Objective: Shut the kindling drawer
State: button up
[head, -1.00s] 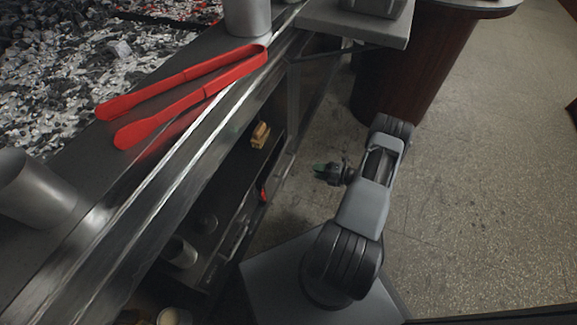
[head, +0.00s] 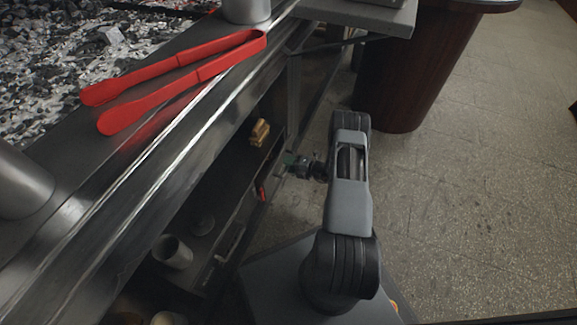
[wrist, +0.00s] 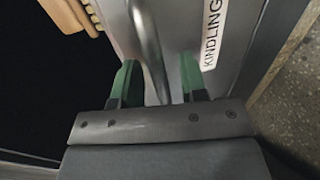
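The kindling drawer's grey front (wrist: 185,22) carries a white "KINDLING" label in the wrist view. A round metal bar handle (wrist: 148,45) runs along that front. My gripper (wrist: 158,80) has its two green fingers apart, one on each side of the handle, with gaps showing; it is not closed on it. In the head view my gripper (head: 284,168) is at the open front of the counter's underside, and the drawer there is mostly hidden or too dark to make out. I cannot tell how far the drawer stands out.
Red tongs (head: 185,75) lie on the counter ledge above. A tan wooden item (head: 260,132) and a pale cup (head: 172,252) stand on the dark shelf below. A side shelf (head: 365,15) and dark red pedestal (head: 412,75) are beyond. Floor on the right is clear.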

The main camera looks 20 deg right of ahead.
jog(key=shift+w+a, duration=0.1)
grip_shut()
dwell(0.4)
